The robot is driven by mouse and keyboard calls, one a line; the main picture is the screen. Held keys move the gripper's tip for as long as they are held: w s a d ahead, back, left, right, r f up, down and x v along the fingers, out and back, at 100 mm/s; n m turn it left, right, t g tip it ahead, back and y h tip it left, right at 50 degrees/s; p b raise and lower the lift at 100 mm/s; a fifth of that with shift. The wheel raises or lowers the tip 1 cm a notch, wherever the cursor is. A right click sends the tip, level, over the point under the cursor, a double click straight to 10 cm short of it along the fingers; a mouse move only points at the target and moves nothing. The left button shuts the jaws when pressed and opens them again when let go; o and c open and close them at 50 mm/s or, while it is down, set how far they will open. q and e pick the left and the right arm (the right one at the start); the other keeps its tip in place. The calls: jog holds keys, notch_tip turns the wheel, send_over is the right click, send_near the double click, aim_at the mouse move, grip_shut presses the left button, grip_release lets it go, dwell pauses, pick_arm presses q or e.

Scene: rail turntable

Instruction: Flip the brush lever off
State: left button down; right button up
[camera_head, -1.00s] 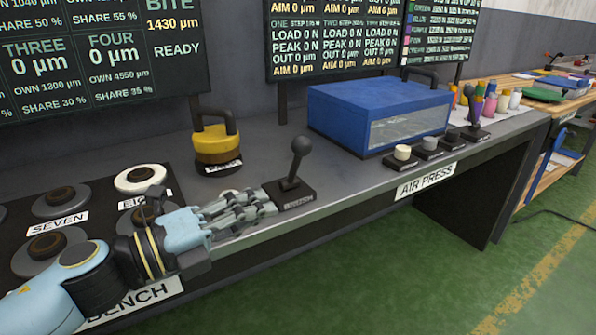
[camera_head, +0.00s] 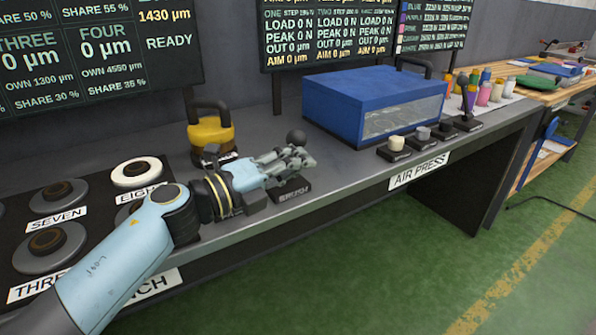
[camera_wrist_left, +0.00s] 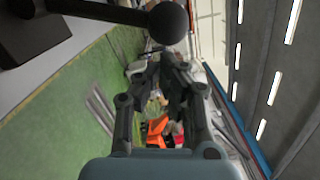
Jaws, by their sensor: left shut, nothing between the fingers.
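The brush lever shows its black ball knob (camera_head: 296,137) just behind my left fingers, and its dark base with the BRUSH label (camera_head: 290,193) sits on the bench just below them. Most of its stem is hidden by my gripper. In the left wrist view the black knob (camera_wrist_left: 168,22) and its stem are close beside the fingertips. My left gripper (camera_head: 300,160) is shut and empty, in front of the lever. The gripper (camera_wrist_left: 160,62) also shows shut in the wrist view. I cannot tell whether it touches the lever. My right gripper is not in view.
A yellow weight (camera_head: 211,137) with a dark handle stands behind my left wrist. The blue air press box (camera_head: 370,100) and its small knobs (camera_head: 397,144) stand to the right. Labelled round discs (camera_head: 142,171) lie at the left. Green floor is open in front.

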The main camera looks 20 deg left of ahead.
pick_arm(q)
jog(key=shift+r, duration=0.1)
dwell(0.3)
jog(key=shift+w+a+r+n+p, duration=0.3)
jog(key=shift+n+p, duration=0.1)
jog(key=shift+p, duration=0.35)
jog(key=w+a+r+n+p, duration=0.3)
jog(key=w+a+n+p, duration=0.3)
jog(key=a+n+p, duration=0.2)
jog(key=shift+r+n+g+p, duration=0.15)
jog(key=shift+n+g+p, duration=0.15)
jog(key=shift+n+p, duration=0.7)
jog(key=shift+w, duration=0.1)
